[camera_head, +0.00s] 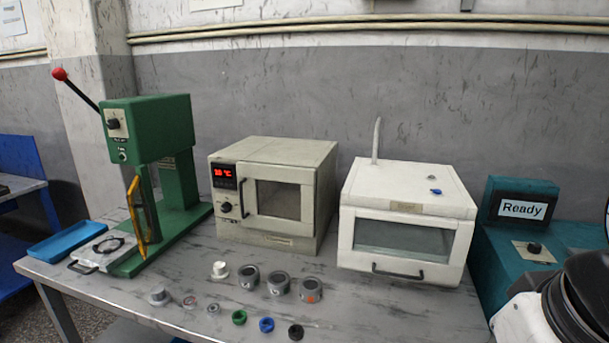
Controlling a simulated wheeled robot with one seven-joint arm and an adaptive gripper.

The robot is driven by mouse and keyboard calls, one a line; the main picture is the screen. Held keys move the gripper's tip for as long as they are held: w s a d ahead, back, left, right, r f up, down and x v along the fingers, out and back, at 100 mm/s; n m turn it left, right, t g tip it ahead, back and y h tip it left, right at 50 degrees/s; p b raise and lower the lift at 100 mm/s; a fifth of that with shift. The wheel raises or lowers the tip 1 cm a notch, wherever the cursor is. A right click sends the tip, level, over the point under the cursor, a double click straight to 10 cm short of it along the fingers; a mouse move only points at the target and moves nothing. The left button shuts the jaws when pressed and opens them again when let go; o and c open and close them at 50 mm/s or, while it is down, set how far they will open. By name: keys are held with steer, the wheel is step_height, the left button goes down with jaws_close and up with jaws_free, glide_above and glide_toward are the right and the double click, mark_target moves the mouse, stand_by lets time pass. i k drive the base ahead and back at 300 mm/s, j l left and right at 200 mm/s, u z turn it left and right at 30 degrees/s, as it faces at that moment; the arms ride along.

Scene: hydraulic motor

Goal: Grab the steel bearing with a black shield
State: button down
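Several small parts stand in a row near the front of the grey table (385,300). Among them are a small ring with a reddish centre (189,301), a small silvery ring (213,308), a green ring (239,317), a blue ring (266,324) and a black round part (296,331). They are too small to tell for certain which is the steel bearing with a black shield. Part of my arm shows at the lower right edge, apart from these parts. My gripper is not in view.
A green press (150,125), an oven (275,150), a white glass-fronted box (410,200) and a teal "Ready" box (520,205) line the back. A blue tray (68,241) lies left.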

mark_target(215, 306)
steer(key=u, duration=0.9)
steer(key=i+l, duration=0.15)
steer(key=i, duration=0.6)
